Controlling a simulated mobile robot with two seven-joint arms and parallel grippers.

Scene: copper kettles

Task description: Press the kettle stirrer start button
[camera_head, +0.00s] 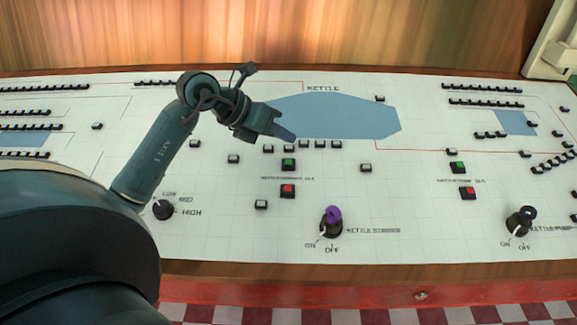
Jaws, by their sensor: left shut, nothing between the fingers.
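A green button (289,163) sits on the white control panel (225,225), with a red button (288,190) below it. The small label between them is hard to read and seems to say kettle stirrer. My left gripper (285,132) comes in from the left, shut and empty. Its tip shows just above the green button in the picture, over the lower edge of the blue kettle shape (335,113). It appears apart from the button; its height over the panel is hard to tell. My right gripper is not in view.
A purple-topped knob (332,221), its label apparently kettle stirrer, stands below the red button. A second green button (457,167) and red button (467,193) sit to the right, above a black pump knob (519,221). Several small black-and-white buttons surround the green one.

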